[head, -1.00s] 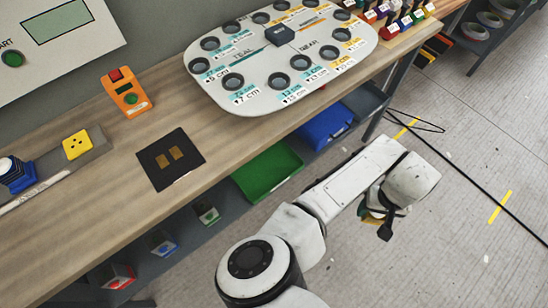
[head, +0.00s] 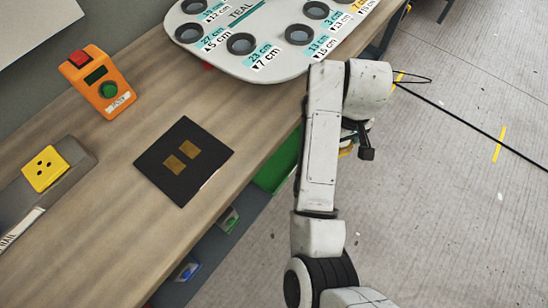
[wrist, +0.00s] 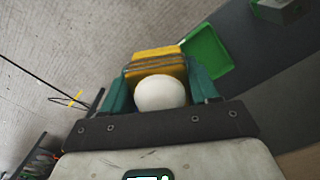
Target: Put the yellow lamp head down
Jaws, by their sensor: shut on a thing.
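My gripper (wrist: 160,90) is shut on the yellow lamp head (wrist: 157,54), which sits between its teal fingers in the wrist view. A white rounded part (wrist: 160,94) shows in front of the yellow part, between the fingers. In the head view my arm reaches out past the bench's front edge, and only a little yellow (head: 346,151) shows below the wrist. The rest of the lamp head is hidden there by my arm. It hangs over the floor, clear of the bench top.
The wooden bench (head: 110,215) bears a black mat (head: 150,165) with two gold squares, an orange button box (head: 97,82), a yellow socket block (head: 45,169) and a white board (head: 275,65) with round holes. A green tray (head: 278,170) is below the bench edge. Bare bench surrounds the mat.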

